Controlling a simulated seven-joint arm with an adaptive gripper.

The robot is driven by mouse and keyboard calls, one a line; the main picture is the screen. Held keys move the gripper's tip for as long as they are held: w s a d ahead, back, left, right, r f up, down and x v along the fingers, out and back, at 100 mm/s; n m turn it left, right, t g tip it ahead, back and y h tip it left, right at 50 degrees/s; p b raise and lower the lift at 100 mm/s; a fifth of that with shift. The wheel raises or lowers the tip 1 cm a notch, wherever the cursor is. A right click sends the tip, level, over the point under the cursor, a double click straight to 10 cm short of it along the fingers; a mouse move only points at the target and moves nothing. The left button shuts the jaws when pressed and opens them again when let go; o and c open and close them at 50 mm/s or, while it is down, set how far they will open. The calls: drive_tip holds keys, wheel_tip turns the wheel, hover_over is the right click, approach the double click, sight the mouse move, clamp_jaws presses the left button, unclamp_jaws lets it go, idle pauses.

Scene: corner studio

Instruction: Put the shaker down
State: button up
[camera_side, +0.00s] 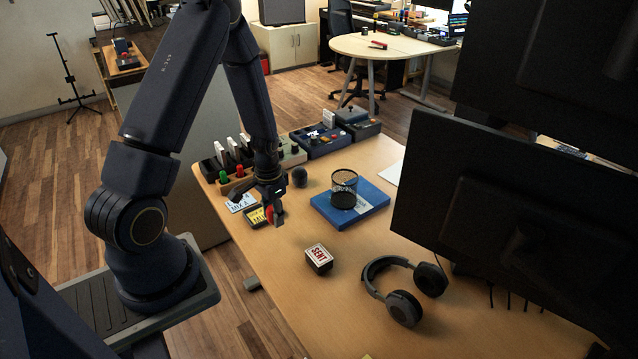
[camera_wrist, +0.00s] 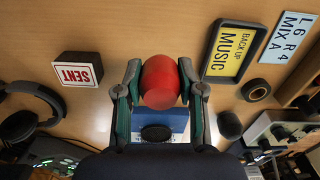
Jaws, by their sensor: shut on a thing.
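My gripper (camera_side: 275,214) is low over the near left part of the desk, pointing down. It is shut on a red egg-shaped shaker (camera_wrist: 160,84). In the wrist view the shaker sits between the two fingers, its rounded end reaching past the tips. In the side view only a bit of red shaker (camera_side: 268,212) shows, beside the yellow BACK UP MUSIC sign in its dark tray (camera_side: 255,218). That sign (camera_wrist: 232,50) is right of the fingers in the wrist view. I cannot tell whether the shaker touches the desk.
A SENT box (camera_side: 319,258), headphones (camera_side: 403,291) and a blue box (camera_side: 372,198) bearing a mesh cup (camera_side: 344,188) stand on the desk (camera_side: 283,283). A MIX A card (camera_side: 241,203), dark ball (camera_side: 299,177) and rack (camera_side: 233,183) are close behind. Bare wood lies before the SENT box.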

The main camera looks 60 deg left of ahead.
sight(269, 206)
drive_tip(key=f, duration=0.5)
drive_tip(key=a+f, duration=0.1)
drive_tip(key=f, duration=0.2)
drive_tip(key=shift+s, duration=0.35)
drive_tip(key=shift+f, duration=0.1)
drive_tip(key=o, duration=1.1)
drive_tip(key=shift+f, duration=0.1)
wheel_tip(269, 206, up, 12)
drive_tip(key=shift+d, duration=0.1)
drive_tip(key=d+r+t, duration=0.2)
drive_tip(key=d+r, duration=0.4)
drive_tip(key=r, duration=0.5)
drive_tip(key=d+r+t, duration=0.1)
drive_tip(key=d+r, duration=0.4)
drive_tip(key=r, duration=0.5)
drive_tip(key=s+d+r+m+t, duration=0.1)
drive_tip(key=s+d+r+t, duration=0.1)
drive_tip(key=s+d+r, duration=0.4)
drive_tip(key=shift+s+d+r+t, duration=0.25)
drive_tip(key=shift+s+r, duration=0.35)
drive_tip(key=shift+s, duration=0.35)
